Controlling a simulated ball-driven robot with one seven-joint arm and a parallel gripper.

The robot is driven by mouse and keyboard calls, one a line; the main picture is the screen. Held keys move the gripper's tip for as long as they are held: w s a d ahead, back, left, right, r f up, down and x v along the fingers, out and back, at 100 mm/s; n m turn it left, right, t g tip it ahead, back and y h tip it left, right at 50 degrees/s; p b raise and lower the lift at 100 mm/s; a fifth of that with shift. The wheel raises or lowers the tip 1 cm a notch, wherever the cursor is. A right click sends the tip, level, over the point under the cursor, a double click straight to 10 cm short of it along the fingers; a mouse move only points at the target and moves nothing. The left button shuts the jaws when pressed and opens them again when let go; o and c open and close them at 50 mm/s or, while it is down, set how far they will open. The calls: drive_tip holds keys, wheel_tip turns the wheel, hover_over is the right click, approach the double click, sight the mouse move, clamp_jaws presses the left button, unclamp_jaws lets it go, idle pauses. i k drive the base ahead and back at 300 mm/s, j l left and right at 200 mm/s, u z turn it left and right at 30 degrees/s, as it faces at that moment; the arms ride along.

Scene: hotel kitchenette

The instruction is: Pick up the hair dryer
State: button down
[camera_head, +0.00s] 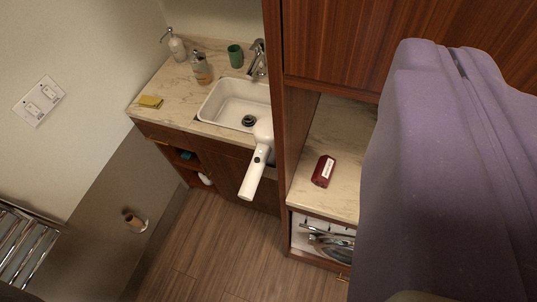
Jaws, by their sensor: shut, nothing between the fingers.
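A white hair dryer (257,165) lies at the front edge of the sink. Its rounded head overlaps the basin's front right corner. Its handle, with a dark button, sticks out past the counter edge over the floor. The white sink (221,109) has a dark drain and a chrome tap (257,62). No gripper fingers can be made out in this view, and nothing is seen touching the hair dryer.
A large purple thing (450,170) fills the right side, close to the camera. A wooden cabinet panel (273,90) rises right of the sink. Soap bottles (201,70), a green cup (235,56) and a sponge (150,101) stand on the counter. A red item (323,171) lies on the right shelf.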

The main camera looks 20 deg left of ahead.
sight(263, 129)
drive_tip(key=k+j, duration=0.15)
drive_tip(key=k, duration=0.3)
drive_tip(key=k+j, duration=0.15)
drive_tip(key=k, duration=0.35)
drive_tip(key=z, duration=0.05)
